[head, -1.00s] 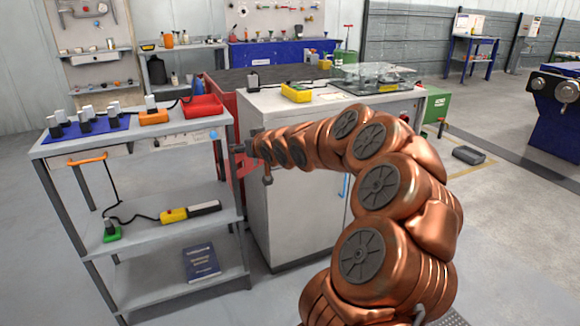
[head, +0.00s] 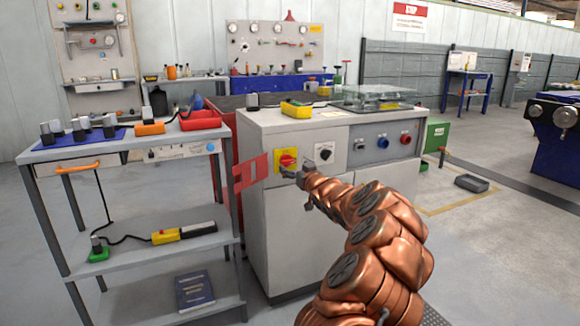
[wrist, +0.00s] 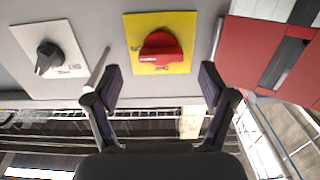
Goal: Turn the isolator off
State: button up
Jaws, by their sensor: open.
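The isolator is a red rotary handle (head: 287,160) on a yellow plate (head: 279,167), on the front of the grey cabinet. In the wrist view the red handle (wrist: 161,47) and its yellow plate (wrist: 177,67) are ahead of my gripper, between the lines of its two fingers. The handle's grip looks roughly level there; the plate's lettering is too small to read surely. My gripper (wrist: 159,87) is open and empty, a short way off the panel and apart from the handle. In the head view my gripper (head: 293,174) is just below and right of the handle, partly covering the plate's edge.
A black rotary knob (head: 325,153) on a pale plate sits right of the isolator. A blue knob (head: 383,143) and a red one (head: 406,139) are farther right. A red panel (head: 250,173) stands out left of the isolator. A grey shelf cart (head: 130,222) stands left.

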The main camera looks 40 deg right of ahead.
aim_at(289, 163)
jog(key=shift+x, duration=2.15)
jog(key=shift+r, duration=0.1)
jog(key=c, duration=1.1)
